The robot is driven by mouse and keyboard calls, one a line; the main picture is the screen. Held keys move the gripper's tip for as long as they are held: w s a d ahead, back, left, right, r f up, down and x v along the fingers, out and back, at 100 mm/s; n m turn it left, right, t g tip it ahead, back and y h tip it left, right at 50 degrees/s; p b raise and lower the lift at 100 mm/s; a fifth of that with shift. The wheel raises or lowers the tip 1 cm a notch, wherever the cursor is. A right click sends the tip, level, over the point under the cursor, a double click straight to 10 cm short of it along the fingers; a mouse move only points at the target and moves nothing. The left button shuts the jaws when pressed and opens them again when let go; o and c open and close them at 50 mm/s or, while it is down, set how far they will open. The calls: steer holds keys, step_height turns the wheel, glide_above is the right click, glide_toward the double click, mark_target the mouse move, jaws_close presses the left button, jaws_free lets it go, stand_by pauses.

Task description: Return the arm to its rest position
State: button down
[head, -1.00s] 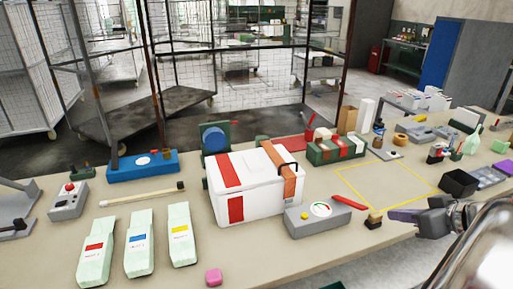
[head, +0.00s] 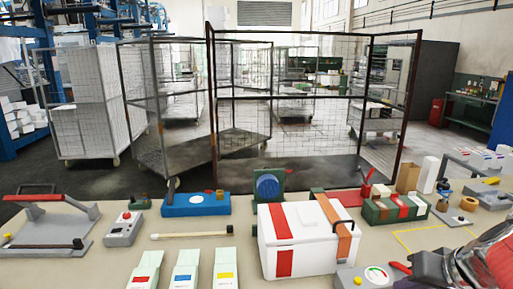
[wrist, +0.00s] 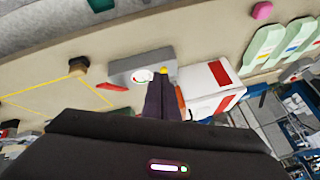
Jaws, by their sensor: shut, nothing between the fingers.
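My arm shows at the lower right of the head view, over the front of the bench, with part of my gripper (head: 428,268) cut off by the bottom edge. In the wrist view my gripper (wrist: 163,98) has its dark fingers together with nothing between them. The fingers overlap the grey gauge box (wrist: 137,72) and the white box with red panels (wrist: 212,85) in that view. I cannot tell the exact distance, but no contact shows. The white box also stands in the head view (head: 312,245), beside the gauge box (head: 365,279).
A yellow outlined area (head: 425,238) looks mostly bare. Mesh cages stand behind.

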steer(key=s+a+n, duration=0.1)
steer(key=s+a, duration=0.1)
steer(key=a, duration=0.4)
steer(key=s+a+n+h, duration=0.1)
steer(key=s+a, duration=0.2)
steer(key=a, duration=0.4)
steer(key=s+a+n+g, duration=0.1)
steer(key=s+a, duration=0.2)
steer(key=a, duration=0.3)
steer(key=shift+s+a+f+n, duration=0.25)
steer(key=shift+n, duration=0.15)
